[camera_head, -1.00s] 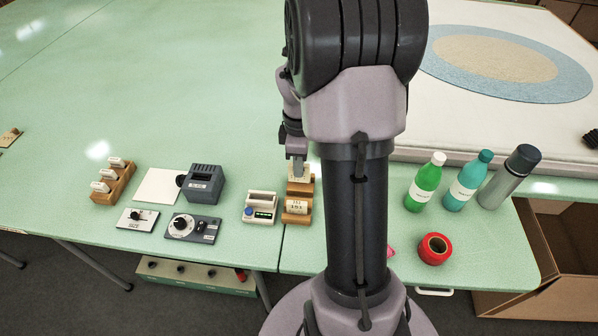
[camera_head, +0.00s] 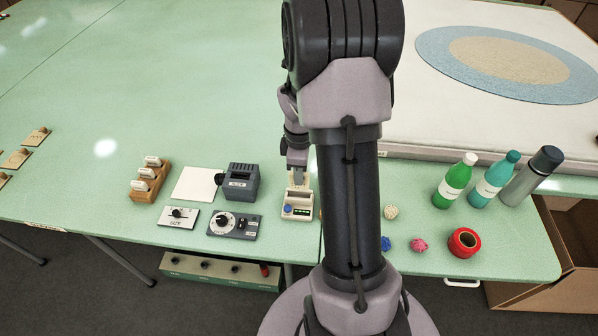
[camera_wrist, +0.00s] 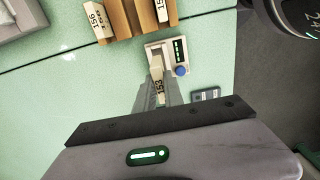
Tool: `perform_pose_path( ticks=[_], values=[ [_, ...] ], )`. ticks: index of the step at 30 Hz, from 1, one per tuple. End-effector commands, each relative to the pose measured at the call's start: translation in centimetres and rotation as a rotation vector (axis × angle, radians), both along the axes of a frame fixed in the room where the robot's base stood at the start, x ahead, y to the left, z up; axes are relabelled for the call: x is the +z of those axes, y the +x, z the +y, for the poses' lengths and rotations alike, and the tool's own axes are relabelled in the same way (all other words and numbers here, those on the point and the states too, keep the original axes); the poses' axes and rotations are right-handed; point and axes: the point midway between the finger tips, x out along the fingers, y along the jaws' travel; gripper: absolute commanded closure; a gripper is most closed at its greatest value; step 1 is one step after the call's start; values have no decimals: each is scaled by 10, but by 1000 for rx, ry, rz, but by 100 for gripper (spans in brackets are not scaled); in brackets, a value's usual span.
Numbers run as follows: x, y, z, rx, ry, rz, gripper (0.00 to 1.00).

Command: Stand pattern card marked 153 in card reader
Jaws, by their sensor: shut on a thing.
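My gripper (camera_wrist: 158,92) is shut on the pattern card marked 153 (camera_wrist: 159,88), which stands between its fingers in the wrist view. The card reader (camera_wrist: 180,52) is a cream block with a green-lit display and a blue button, just beyond the fingertips. In the head view my gripper (camera_head: 297,180) is directly over the back part of the card reader (camera_head: 298,213). The card's far end overlaps the reader in the wrist view; I cannot tell whether it is in the slot or above it.
A wooden card rack (camera_wrist: 128,22) with cards, one marked 156 (camera_wrist: 98,20), stands beside the reader. A grey device (camera_head: 242,182), a dial box (camera_head: 232,226) and a wooden holder (camera_head: 150,182) are to the left.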

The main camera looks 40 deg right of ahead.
Motion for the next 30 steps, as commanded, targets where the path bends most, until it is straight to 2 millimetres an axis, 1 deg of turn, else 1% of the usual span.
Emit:
perform_pose_path(
  ticks=[1,15,19,26,27,30],
  values=[
    [-9,0,0,0,0,0,100],
    [-52,0,0,-1,0,0,100],
    [-57,0,0,0,0,0,100],
    [-56,0,0,0,-1,-1,100],
    [-56,0,0,0,-1,-1,79],
    [-56,0,0,0,-1,-1,62]
  ],
)
